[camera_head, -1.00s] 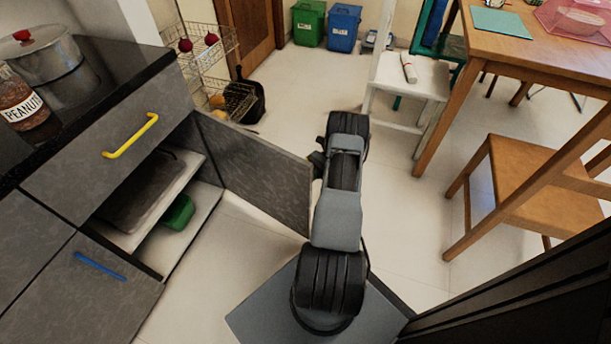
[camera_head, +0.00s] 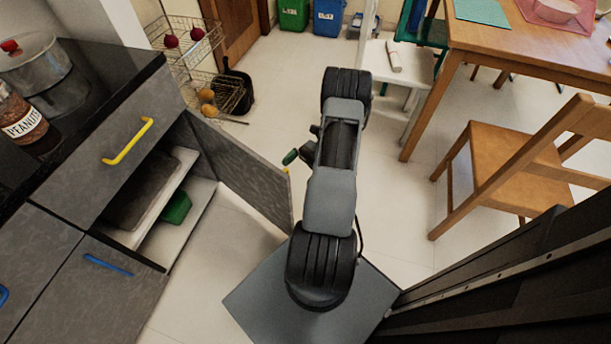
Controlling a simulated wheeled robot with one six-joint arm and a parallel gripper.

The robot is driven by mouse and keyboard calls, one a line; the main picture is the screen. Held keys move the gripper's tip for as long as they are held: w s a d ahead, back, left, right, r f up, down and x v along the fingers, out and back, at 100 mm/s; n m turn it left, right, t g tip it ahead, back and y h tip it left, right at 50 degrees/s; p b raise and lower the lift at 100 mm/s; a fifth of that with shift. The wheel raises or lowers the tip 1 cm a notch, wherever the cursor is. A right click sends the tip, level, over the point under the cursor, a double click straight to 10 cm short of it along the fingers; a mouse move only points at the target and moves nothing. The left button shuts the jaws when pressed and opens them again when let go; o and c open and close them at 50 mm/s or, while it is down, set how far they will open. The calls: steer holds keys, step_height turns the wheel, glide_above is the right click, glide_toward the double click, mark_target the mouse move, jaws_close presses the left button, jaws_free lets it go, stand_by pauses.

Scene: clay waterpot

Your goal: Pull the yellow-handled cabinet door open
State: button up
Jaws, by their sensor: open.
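The grey cabinet door (camera_head: 245,170) stands swung well open, its inner face towards me. A small yellow piece (camera_head: 286,170) shows at its free edge, perhaps its handle; the outer face is hidden. The cabinet opening (camera_head: 150,190) shows shelves and a green container (camera_head: 176,207). My arm rises to the right of the door. My gripper (camera_head: 290,157) shows only as a small green-and-dark tip by the door's upper free corner, apart from or near the yellow piece; contact cannot be told. It is open, and most of it is hidden.
A drawer with a yellow handle (camera_head: 128,141) is above the opening. A blue-handled front (camera_head: 108,265) is at lower left. A wire rack (camera_head: 190,70) stands beyond the door. A white stool (camera_head: 395,65) and wooden chair (camera_head: 500,165) are at right. Floor between is clear.

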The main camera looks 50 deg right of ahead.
steer(key=s, duration=0.1)
steer(key=s+a+r, duration=0.1)
steer(key=s, duration=0.1)
steer(key=s+a+r+p, duration=0.1)
steer(key=s, duration=0.1)
steer(key=shift+r, duration=0.25)
steer(key=c, duration=1.1)
steer(key=shift+s+a+r, duration=0.2)
steer(key=shift+s+a, duration=0.35)
